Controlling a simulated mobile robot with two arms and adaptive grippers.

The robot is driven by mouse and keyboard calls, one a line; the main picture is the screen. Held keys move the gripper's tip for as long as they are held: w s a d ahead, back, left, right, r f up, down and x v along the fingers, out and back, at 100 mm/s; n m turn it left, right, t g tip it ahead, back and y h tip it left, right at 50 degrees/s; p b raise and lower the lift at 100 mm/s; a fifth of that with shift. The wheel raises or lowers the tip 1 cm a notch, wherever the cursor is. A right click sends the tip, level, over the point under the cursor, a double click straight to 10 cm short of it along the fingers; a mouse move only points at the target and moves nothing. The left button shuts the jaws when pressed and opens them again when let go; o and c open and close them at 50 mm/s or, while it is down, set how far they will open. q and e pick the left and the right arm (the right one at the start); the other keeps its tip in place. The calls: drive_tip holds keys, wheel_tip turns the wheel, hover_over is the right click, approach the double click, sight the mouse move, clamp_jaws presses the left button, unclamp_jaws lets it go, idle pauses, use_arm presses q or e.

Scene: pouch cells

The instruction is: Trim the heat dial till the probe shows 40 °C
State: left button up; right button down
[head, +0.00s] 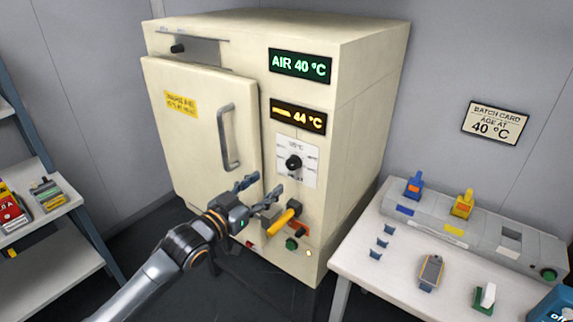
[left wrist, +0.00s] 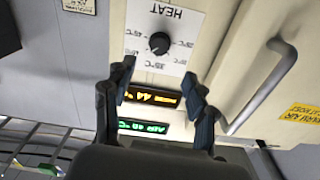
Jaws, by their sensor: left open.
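The heat dial (head: 294,162) is a black knob on a white scale plate on the cream oven's front; the left wrist view shows the dial (left wrist: 159,43) upside down under the word HEAT. Its exact setting is too small to read. An amber display (head: 298,117) above it reads 44 °C beside a small bar symbol. A green display (head: 300,66) at the top reads AIR 40 °C. My left gripper (head: 263,188) is open and empty, below and left of the dial and apart from it. In the left wrist view the fingers (left wrist: 158,76) spread to either side below the dial.
The oven door (head: 195,120) with its handle (head: 229,138) is left of the dial. A yellow lever (head: 283,221) and buttons sit below it. A batch card (head: 495,122) on the wall reads AGE AT 40 °C. A white table (head: 370,275) stands right, shelves (head: 50,222) left.

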sight(290, 166)
use_arm(q)
drive_tip(key=p+x, duration=0.1)
drive_tip(key=x, duration=0.8)
drive_tip(key=shift+w+d, duration=0.15)
drive_tip(key=shift+d, duration=0.05)
drive_tip(key=c, duration=1.1)
